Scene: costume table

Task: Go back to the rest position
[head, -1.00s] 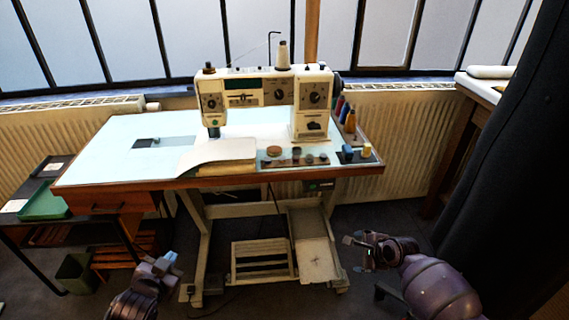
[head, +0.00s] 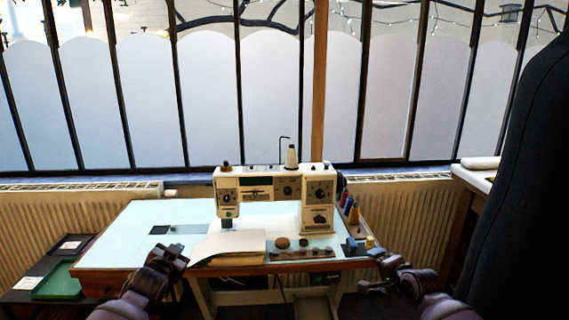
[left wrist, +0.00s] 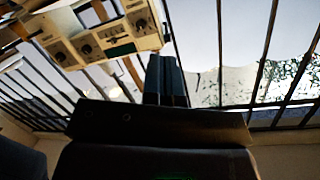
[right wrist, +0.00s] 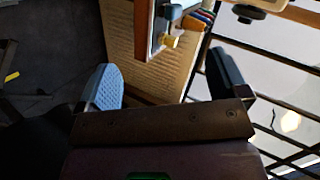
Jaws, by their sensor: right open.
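My left gripper (head: 174,254) is at the front left edge of the sewing table (head: 130,225) in the head view. In the left wrist view its dark fingers (left wrist: 166,80) are together, with nothing seen between them. My right gripper (head: 374,270) is by the table's front right corner in the head view. In the right wrist view its fingers (right wrist: 166,80) are wide apart and nothing is between them. Both arms come up from the bottom of the head view, and neither gripper holds anything.
A white sewing machine (head: 270,187) stands on the table, with a cream folded sheet (head: 228,246) before it. Thread spools (head: 351,211) stand at the right. A dark dress form or drape (head: 515,190) rises on the right. A green tray (head: 55,283) lies at lower left.

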